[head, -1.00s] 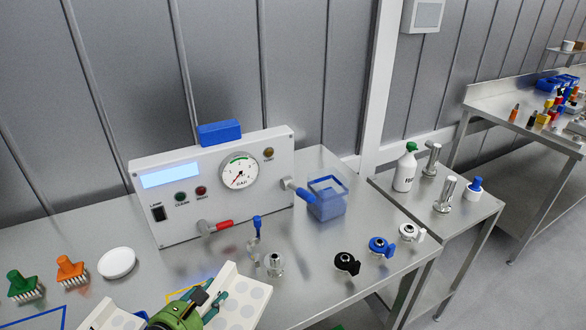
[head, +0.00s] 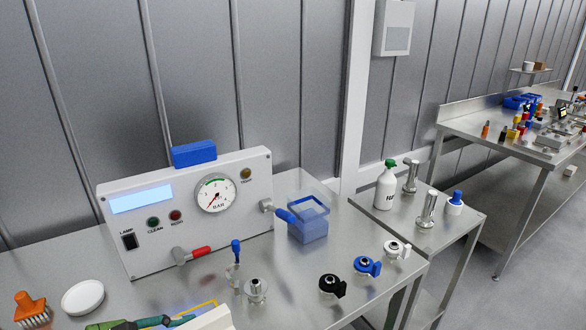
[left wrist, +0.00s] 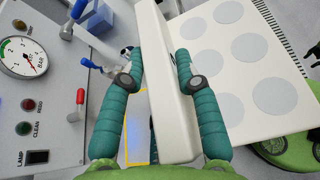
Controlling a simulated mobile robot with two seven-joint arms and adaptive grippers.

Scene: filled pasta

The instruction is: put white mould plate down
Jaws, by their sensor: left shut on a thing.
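The white mould plate (left wrist: 250,128) has round grey recesses and fills the middle and right of the left wrist view. In the head view only a white corner of it (head: 209,319) shows at the bottom edge. My left gripper (left wrist: 158,72) has teal ribbed fingers and is shut on the plate, one finger on each side of its thick edge. In the head view part of the left gripper (head: 135,323) shows at the bottom. A yellow outline on the table (head: 197,307) lies just behind the plate.
A control box (head: 190,208) with a gauge stands at the back. In front are a white round dish (head: 82,298), an orange brush (head: 30,308), a metal fitting (head: 256,290) and black (head: 331,286), blue (head: 367,266) and white (head: 396,249) clamps.

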